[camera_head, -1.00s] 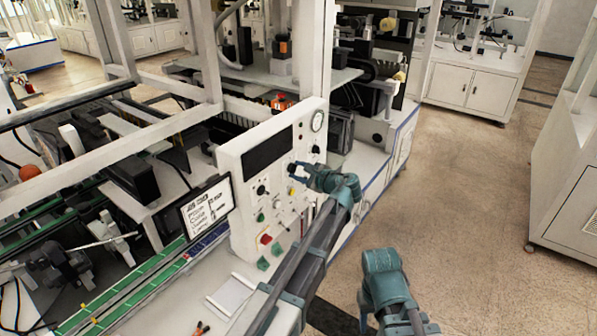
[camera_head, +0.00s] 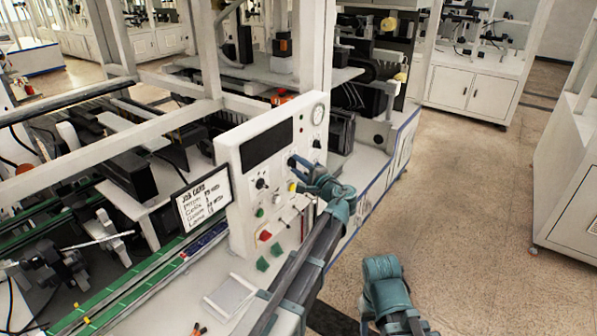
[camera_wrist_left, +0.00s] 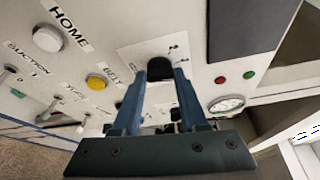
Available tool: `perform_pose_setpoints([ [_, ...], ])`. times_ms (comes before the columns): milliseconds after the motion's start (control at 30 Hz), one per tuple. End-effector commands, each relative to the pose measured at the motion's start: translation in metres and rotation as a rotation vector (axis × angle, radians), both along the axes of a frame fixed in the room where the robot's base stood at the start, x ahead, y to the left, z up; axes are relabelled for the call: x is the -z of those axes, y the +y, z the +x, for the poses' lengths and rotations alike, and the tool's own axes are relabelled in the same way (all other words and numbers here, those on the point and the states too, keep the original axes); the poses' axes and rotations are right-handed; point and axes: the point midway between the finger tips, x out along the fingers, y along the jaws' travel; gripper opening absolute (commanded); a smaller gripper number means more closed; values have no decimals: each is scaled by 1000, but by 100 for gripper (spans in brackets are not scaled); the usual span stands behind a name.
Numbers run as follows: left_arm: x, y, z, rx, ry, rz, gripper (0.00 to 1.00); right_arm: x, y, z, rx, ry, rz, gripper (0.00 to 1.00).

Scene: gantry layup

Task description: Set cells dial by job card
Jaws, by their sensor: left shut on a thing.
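The white control panel (camera_head: 235,190) carries dials, buttons and a gauge. My left gripper (camera_head: 292,174) is at the panel's front. In the left wrist view, its two blue fingers (camera_wrist_left: 160,75) are shut on a black dial knob (camera_wrist_left: 159,47), which sits on a white plate with small marks. The plate's label and the knob's pointer are too small or hidden to read. The job card screen (camera_head: 203,203) stands left of the panel; its heading and several lines show, but its values are too blurred to read. My right gripper cannot be seen; only part of that arm shows.
In the left wrist view, a white HOME button (camera_wrist_left: 48,38), a yellow button (camera_wrist_left: 96,82) and toggle switches sit left of the knob. A gauge (camera_wrist_left: 226,104) lies to the right. A white tray (camera_head: 230,296) lies on the bench. Floor at right is clear.

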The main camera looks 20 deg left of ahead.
Motion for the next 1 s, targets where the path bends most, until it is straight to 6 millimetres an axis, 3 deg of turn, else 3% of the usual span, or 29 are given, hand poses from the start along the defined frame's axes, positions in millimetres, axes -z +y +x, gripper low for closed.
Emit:
perform_pose_setpoints([
  [300,5,0,-2,-1,-137,-58,0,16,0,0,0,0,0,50],
  [933,4,-1,-2,-1,-178,-73,0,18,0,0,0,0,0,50],
  [967,4,-1,-2,-1,-178,-73,46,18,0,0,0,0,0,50],
  [1000,4,0,-2,-1,-178,-72,53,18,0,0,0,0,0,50],
])
